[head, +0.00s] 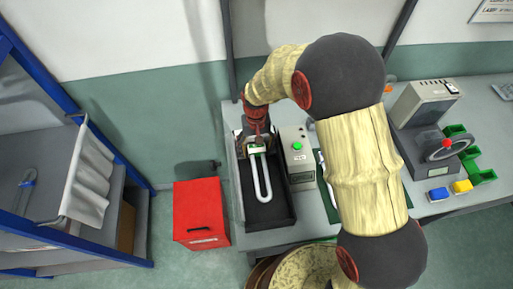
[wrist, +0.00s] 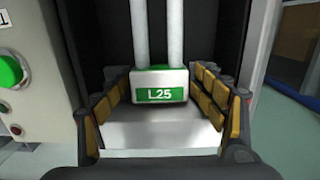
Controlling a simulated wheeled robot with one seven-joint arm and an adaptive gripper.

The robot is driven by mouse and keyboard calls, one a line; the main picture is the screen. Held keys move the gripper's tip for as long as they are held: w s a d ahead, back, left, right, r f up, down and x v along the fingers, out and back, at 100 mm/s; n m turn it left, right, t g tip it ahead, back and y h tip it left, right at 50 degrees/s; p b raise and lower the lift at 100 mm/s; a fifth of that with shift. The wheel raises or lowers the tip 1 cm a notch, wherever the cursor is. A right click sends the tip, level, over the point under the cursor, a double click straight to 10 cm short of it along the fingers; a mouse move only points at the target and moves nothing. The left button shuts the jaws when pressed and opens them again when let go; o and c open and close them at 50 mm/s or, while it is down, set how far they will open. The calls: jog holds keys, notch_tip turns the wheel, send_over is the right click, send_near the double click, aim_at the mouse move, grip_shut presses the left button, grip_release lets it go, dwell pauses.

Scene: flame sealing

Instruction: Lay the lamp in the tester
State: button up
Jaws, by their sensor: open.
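The lamp is a white U-shaped tube (head: 264,180) with a white base block carrying a green label "L25" (wrist: 160,94). It lies in the black tray of the tester (head: 270,212), its bend toward the front in the head view. The tester's grey box with a green button (head: 298,147) stands just right of the tray; the button also shows at the left edge of the wrist view (wrist: 9,70). My gripper (wrist: 160,108) is open, its yellow-padded fingers on either side of the lamp's base with gaps visible. In the head view my arm partly hides the tray's back end.
A red box (head: 201,212) stands left of the bench. A blue-framed rack (head: 60,165) is at the far left. A round bin (head: 300,272) is in front.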

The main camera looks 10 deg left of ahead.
notch_tip(320, 180, up, 12)
jog(key=shift+w, duration=0.35)
jog(key=shift+a, duration=0.1)
dwell(0.6)
